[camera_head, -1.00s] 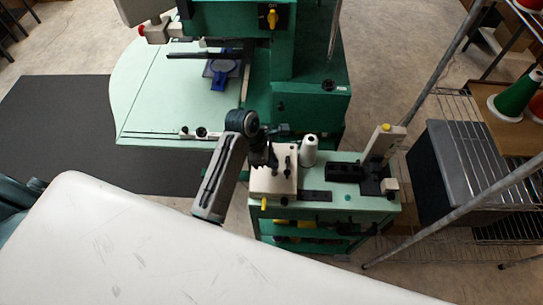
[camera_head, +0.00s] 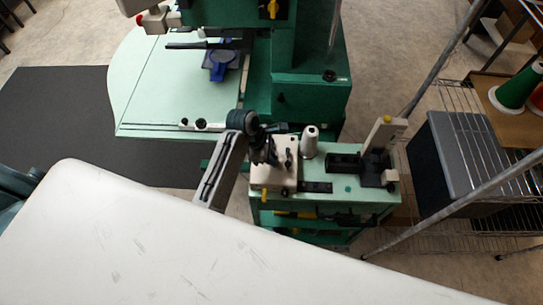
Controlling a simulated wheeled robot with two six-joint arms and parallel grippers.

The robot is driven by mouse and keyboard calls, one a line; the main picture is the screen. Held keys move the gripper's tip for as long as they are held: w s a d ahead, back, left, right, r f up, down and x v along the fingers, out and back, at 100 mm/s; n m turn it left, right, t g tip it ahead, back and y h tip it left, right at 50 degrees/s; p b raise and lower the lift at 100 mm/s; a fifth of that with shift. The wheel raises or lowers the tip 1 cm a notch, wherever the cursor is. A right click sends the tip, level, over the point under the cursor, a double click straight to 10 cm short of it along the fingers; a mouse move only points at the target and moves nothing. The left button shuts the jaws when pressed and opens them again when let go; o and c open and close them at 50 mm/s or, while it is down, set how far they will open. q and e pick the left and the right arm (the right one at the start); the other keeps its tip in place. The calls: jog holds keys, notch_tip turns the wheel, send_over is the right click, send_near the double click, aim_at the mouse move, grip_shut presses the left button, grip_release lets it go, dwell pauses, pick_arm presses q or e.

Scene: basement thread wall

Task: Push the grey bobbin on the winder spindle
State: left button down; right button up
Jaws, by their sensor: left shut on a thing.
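The cream winder box (camera_head: 274,179) stands on the left end of the green cart's top, with small dark posts on it. My left arm comes up from below, left of the cart. My left gripper (camera_head: 264,150) is dark and small here, at the back left edge of the winder box, overlapping it in the picture. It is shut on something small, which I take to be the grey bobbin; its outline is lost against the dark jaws. I cannot make out the spindle clearly, nor whether the bobbin touches it. My right gripper is out of view.
A white thread cone (camera_head: 310,142) stands just right of the winder. A dark fixture with a cream upright (camera_head: 383,134) is at the cart's right end. A green machine (camera_head: 310,90) is behind. A wire rack (camera_head: 470,150) with a grey bin (camera_head: 457,158) is at the right.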

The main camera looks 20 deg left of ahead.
pick_arm(q)
jog(key=shift+f, duration=0.2)
jog(key=c, duration=1.5)
grip_release()
jog(key=shift+o, duration=0.5)
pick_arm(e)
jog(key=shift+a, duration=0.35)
pick_arm(q)
jog(key=shift+r, duration=0.1)
